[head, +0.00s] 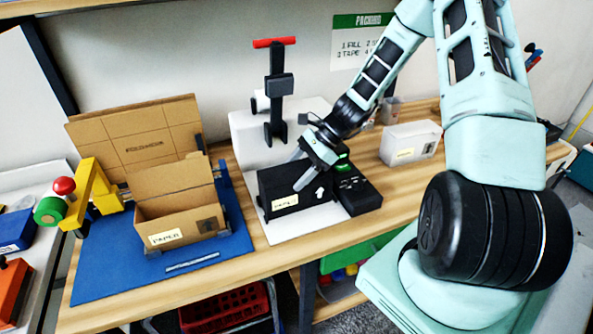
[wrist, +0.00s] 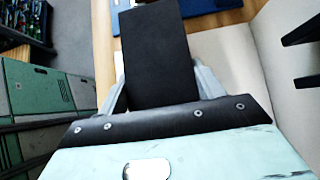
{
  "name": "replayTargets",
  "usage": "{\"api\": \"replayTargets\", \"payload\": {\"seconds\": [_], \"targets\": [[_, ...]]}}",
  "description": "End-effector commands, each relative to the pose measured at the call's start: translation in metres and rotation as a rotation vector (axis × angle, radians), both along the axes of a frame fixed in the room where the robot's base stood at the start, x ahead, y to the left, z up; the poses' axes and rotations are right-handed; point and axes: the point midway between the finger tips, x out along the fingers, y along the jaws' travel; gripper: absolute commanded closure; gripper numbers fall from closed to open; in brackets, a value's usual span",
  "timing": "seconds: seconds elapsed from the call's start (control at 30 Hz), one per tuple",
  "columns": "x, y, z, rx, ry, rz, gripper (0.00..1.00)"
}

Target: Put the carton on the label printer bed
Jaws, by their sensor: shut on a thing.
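My gripper (head: 313,165) is shut on a black box (head: 294,192) that has a pale label and a white up arrow on its side. The box is upright over a white bed (head: 300,226); I cannot tell whether it touches. In the wrist view, the black box (wrist: 158,55) fills the space between my gripper's fingers (wrist: 160,85). An open brown carton (head: 178,205) labelled "PAPER" stands on the blue mat to the left. A white labelled box (head: 410,143) stands on the table to the right.
A black keypad unit (head: 358,192) is close on the box's right. A white stand with a black column and red handle (head: 275,43) rises behind it. A yellow tape dispenser (head: 95,190) is at the left. The wooden table (head: 240,262) is clear along its front.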

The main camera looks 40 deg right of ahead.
Motion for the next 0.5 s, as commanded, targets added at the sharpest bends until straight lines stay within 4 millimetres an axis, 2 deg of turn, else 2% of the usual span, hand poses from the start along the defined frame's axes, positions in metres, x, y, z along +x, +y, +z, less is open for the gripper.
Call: {"api": "replayTargets", "payload": {"seconds": [0.03, 0.1, 0.37, 0.5], "targets": [[0.0, -0.0004, -0.0008, -0.002, 0.001, -0.001, 0.28], [0.0, -0.0003, -0.0007, -0.002, 0.001, -0.001, 0.11], [0.0, -0.0005, -0.0002, -0.001, 0.0, -0.001, 0.11], [-0.0009, -0.0067, 0.0052, -0.003, -0.001, -0.002, 0.11]]}}
